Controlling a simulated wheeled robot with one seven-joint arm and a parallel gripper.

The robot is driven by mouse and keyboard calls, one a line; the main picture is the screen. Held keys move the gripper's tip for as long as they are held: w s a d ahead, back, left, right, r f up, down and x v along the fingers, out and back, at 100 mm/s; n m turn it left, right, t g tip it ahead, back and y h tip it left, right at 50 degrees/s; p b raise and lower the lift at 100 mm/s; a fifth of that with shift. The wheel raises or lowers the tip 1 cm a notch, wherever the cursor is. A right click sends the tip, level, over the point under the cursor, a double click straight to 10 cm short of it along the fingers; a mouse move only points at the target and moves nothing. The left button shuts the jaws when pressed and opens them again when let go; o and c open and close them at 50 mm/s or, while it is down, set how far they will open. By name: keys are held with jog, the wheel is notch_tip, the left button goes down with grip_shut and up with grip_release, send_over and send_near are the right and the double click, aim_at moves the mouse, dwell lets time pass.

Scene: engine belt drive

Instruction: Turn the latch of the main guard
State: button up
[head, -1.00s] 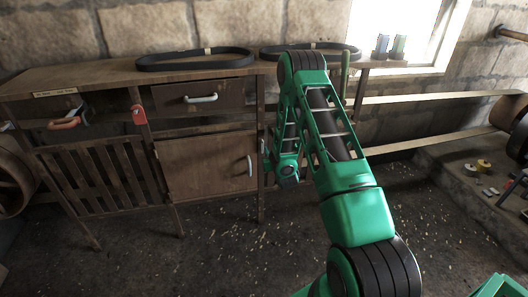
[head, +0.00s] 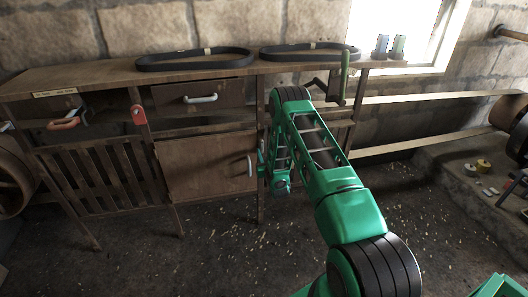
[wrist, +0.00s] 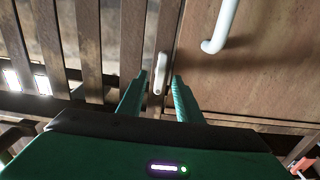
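A small cream latch (wrist: 157,75) sits upright in the wrist view, on the dark post between a slatted panel (wrist: 95,45) and a plain wooden door. My gripper (wrist: 160,80) is open, with one green finger on each side of the latch's lower end. Narrow gaps seem to show between latch and fingers; I cannot tell if either touches. In the head view my gripper (head: 261,158) is beside the right edge of the plain door (head: 205,168). The latch cannot be made out there, and my arm covers much of that area.
A pale door handle (wrist: 222,28) is close to the right of my gripper in the wrist view; it also shows in the head view (head: 250,165). Black belts (head: 195,60) lie on the bench top (head: 100,75). A crank with a green grip (head: 344,75) is behind my arm. The floor is open.

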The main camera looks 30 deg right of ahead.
aim_at(261, 146)
jog(key=shift+x, duration=1.35)
